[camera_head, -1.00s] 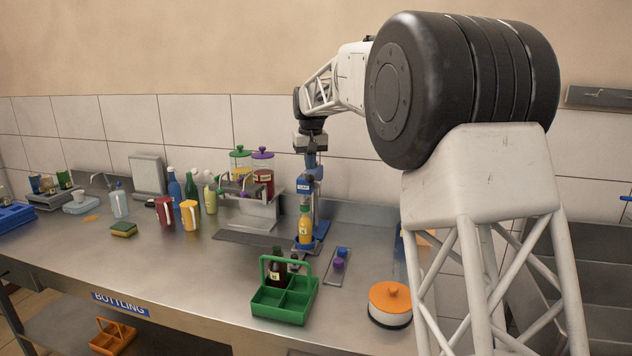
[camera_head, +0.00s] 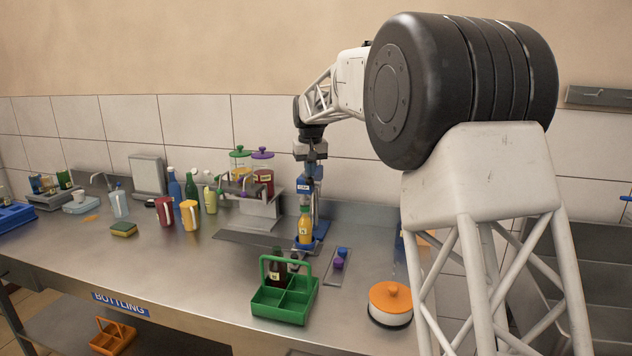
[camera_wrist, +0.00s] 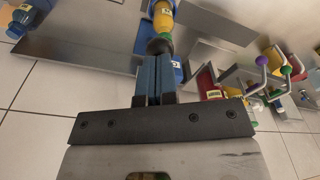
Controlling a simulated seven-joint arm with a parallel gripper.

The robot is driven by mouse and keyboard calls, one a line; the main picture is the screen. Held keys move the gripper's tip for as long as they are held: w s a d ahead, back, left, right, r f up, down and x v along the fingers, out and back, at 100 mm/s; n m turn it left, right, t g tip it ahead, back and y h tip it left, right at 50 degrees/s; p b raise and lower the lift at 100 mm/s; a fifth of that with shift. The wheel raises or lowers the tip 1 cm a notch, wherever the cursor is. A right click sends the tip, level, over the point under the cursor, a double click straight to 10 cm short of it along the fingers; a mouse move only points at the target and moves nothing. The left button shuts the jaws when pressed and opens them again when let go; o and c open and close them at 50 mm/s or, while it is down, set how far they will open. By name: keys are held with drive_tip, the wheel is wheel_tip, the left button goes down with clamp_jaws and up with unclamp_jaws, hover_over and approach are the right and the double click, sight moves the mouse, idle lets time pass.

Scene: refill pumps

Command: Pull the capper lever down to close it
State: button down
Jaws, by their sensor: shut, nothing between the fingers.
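The capper (camera_head: 304,187) is a blue stand with a CAP label, behind the green caddy. A bottle with orange-yellow contents (camera_head: 305,229) stands upright in it; the bottle also shows in the wrist view (camera_wrist: 163,16). My gripper (camera_head: 311,170) is above the capper, pointing down, its fingers shut together and empty. In the wrist view the blue-grey fingers (camera_wrist: 154,68) lie just beside a dark round part (camera_wrist: 158,46) in line with the bottle; I cannot tell whether they touch it. The lever is not clearly visible behind my gripper.
A green caddy (camera_head: 258,302) with a dark bottle stands in front. A small tray (camera_head: 333,275) with blue and purple caps lies right of the capper. An orange-lidded container (camera_head: 390,296) is near the front edge. Pump jars and a dispenser (camera_head: 250,207) stand close on the left.

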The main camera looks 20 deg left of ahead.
drive_tip(key=shift+s+f, duration=0.2)
drive_tip(key=shift+f, duration=0.45)
drive_tip(key=shift+s+f, duration=0.25)
drive_tip(key=shift+f, duration=0.55)
